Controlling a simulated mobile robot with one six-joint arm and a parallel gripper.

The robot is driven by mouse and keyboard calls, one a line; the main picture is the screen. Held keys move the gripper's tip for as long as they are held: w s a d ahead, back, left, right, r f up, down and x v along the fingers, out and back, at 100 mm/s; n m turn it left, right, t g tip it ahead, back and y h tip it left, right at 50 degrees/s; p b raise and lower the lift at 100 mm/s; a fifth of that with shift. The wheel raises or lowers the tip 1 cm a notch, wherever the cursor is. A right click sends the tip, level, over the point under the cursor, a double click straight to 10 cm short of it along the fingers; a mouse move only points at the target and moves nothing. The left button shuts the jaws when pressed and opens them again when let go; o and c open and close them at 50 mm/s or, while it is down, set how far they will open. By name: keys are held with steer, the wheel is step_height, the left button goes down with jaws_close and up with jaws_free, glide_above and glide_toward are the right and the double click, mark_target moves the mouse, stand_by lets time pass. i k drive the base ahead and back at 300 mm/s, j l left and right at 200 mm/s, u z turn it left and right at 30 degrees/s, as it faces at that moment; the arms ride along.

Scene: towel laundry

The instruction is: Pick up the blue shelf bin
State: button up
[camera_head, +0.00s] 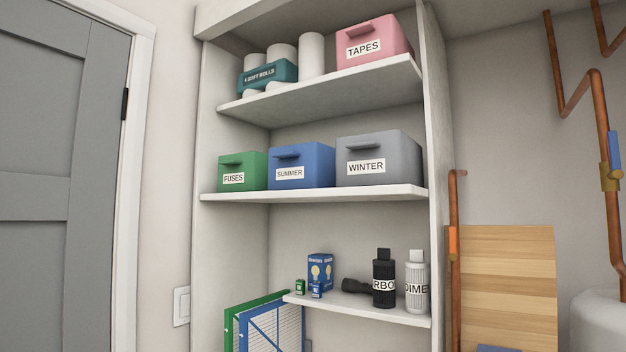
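The blue shelf bin (302,167) stands on the middle shelf, labelled SUMMER, with a small blue handle on its front. It sits between a green bin (241,171) labelled FUSES on its left and a grey bin (380,158) labelled WINTER on its right. Its front faces me and nothing covers it. My gripper does not show in the head camera view.
The middle shelf (320,193) is white. The upper shelf (330,87) holds white rolls and a pink TAPES bin (374,41). Bottles and boxes stand on the lower shelf (365,307). A grey door (50,180) is left; copper pipes (603,130) are right.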

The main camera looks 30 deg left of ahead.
mark_target(308, 166)
steer(key=u, duration=1.35)
